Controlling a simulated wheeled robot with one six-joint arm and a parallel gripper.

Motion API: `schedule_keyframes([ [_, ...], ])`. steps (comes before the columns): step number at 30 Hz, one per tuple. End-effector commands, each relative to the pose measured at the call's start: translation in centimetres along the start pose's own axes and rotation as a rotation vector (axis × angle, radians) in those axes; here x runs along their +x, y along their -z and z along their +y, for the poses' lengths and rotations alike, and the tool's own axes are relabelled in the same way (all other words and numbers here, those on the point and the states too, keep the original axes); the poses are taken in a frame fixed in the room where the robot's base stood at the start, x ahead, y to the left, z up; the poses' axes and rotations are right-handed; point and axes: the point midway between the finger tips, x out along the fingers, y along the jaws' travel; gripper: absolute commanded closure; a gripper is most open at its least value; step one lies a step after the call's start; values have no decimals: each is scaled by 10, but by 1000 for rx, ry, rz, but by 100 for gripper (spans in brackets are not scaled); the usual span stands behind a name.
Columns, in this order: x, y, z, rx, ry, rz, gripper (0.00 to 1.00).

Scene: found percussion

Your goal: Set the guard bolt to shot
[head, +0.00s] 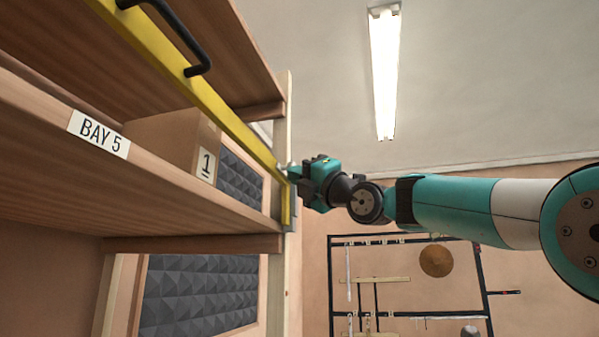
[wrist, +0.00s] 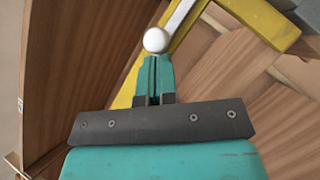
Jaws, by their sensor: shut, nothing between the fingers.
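The yellow guard bar (head: 216,108) runs slantwise across the front of the shelf bay, with a black handle near its upper end. It also shows in the wrist view (wrist: 262,18). In the wrist view a white ball knob (wrist: 156,40) sits right at the tips of my gripper (wrist: 154,58), beside a pale metal strip (wrist: 178,17) on the yellow bar; it appears to be the bolt's knob. My gripper's fingers are shut with nothing between them; I cannot tell whether they touch the knob. In the head view my gripper (head: 291,173) is at the bar's lower right end and hides the knob.
Wooden shelves (head: 150,190) with a "BAY 5" label (head: 98,132) stand at left. A box (head: 178,138) marked "1" sits behind the bar. A wooden post (head: 284,270) stands below my gripper. A rack (head: 405,285) hangs on the far wall. Open room lies right of the shelf.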

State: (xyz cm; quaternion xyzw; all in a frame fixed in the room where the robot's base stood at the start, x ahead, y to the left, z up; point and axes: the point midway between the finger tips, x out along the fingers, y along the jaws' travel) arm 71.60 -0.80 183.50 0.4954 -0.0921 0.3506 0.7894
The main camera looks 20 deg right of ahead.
Motion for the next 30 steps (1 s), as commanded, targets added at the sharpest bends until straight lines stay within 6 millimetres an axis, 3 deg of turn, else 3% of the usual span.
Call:
schedule_keyframes([
  [5,-1,-2,-3,0,1,-2,100],
  [13,-4,-24,-15,-6,4,-8,100],
  [23,2,-15,-12,2,-2,3,100],
  [30,-10,0,-18,2,-5,4,100],
])
